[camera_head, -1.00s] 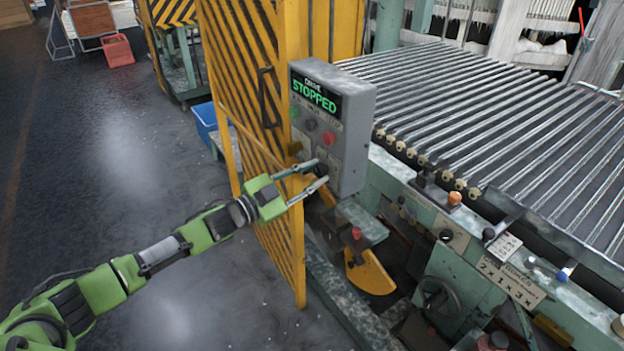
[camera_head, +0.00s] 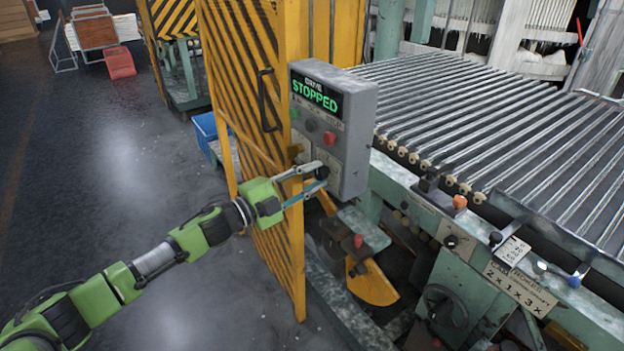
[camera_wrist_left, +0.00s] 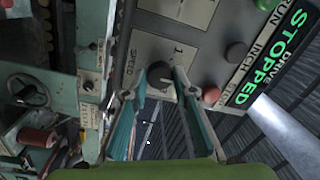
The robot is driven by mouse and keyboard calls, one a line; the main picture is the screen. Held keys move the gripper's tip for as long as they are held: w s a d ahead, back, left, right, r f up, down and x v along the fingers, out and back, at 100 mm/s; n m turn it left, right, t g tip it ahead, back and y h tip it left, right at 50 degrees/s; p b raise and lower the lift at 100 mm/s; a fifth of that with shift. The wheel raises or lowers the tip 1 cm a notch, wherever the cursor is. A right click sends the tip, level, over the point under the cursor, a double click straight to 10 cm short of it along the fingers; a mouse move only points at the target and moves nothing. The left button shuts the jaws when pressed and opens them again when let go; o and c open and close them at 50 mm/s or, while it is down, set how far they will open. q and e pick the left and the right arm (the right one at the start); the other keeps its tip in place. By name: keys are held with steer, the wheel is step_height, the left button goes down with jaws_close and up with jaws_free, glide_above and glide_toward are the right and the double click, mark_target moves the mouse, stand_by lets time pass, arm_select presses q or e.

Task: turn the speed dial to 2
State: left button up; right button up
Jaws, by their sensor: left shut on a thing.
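The speed dial (camera_wrist_left: 158,77) is a dark round knob on a pale plate marked SPEED, with a "1" visible, in the left wrist view. It sits low on the grey control box (camera_head: 357,135), whose green display (camera_head: 316,95) reads STOPPED. My left gripper (camera_head: 318,178) is at the lower face of the box. Its two teal-lined fingers (camera_wrist_left: 158,85) are closed on opposite sides of the dial. In the head view the fingers partly hide the dial. My right gripper is in neither view.
A red button (camera_head: 329,138) and other buttons sit above the dial on the box. A yellow striped guard door (camera_head: 245,90) stands just left of it. The roller bed (camera_head: 480,120) lies to the right. Open floor (camera_head: 110,190) is at left.

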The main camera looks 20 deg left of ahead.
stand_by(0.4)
arm_select(q)
steer(key=o, duration=1.1)
steer(key=v, duration=1.2)
steer(key=shift+f, duration=0.1)
